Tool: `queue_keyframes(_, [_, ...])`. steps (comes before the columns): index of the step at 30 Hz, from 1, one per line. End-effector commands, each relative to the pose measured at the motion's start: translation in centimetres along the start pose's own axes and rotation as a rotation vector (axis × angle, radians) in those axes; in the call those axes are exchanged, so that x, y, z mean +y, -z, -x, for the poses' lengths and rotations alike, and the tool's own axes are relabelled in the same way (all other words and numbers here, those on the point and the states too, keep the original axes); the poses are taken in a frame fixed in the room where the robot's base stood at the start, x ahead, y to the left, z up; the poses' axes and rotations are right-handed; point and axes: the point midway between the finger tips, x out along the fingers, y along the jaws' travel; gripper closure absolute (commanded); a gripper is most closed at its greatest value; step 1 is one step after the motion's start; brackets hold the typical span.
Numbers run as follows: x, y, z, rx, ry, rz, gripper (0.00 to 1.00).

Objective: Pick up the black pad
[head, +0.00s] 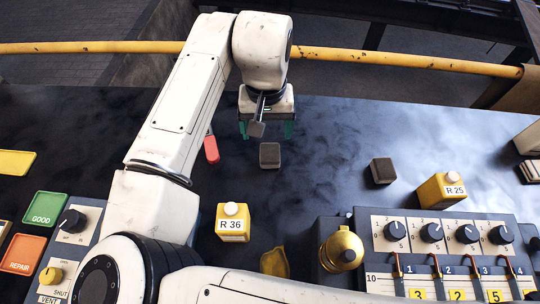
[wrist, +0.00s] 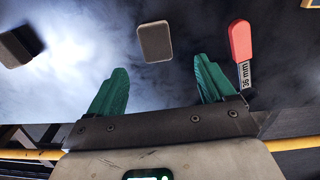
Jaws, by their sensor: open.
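A small dark pad (head: 270,155) with a grey-brown face lies on the dark bench just in front of my gripper (head: 266,130). It also shows in the wrist view (wrist: 155,42), just beyond the fingertips and between their lines. A second dark block (head: 382,170) with black sides lies to the right; in the wrist view it is at the upper left (wrist: 18,45). I cannot tell for sure which one is the black pad. My gripper's green fingers, also seen in the wrist view (wrist: 162,68), are open and empty, apart from both.
A red-handled tool marked 36 mm (head: 211,149) lies close left of the gripper. Yellow blocks R 36 (head: 232,223) and R 25 (head: 442,190), a brass knob (head: 342,250) and a dial panel (head: 440,235) stand nearer. A yellow rail (head: 400,60) runs behind. The bench between the dark blocks is clear.

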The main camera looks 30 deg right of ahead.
Motion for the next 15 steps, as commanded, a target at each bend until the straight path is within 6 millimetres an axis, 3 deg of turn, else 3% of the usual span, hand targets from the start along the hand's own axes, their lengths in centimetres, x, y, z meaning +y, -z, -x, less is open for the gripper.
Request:
queue_keyframes(9, [0.1, 0.0, -4.3, -0.001, 0.000, 0.000, 0.17])
queue_keyframes(15, [0.2, -0.1, -5.6, -0.002, 0.000, -0.001, 0.17])
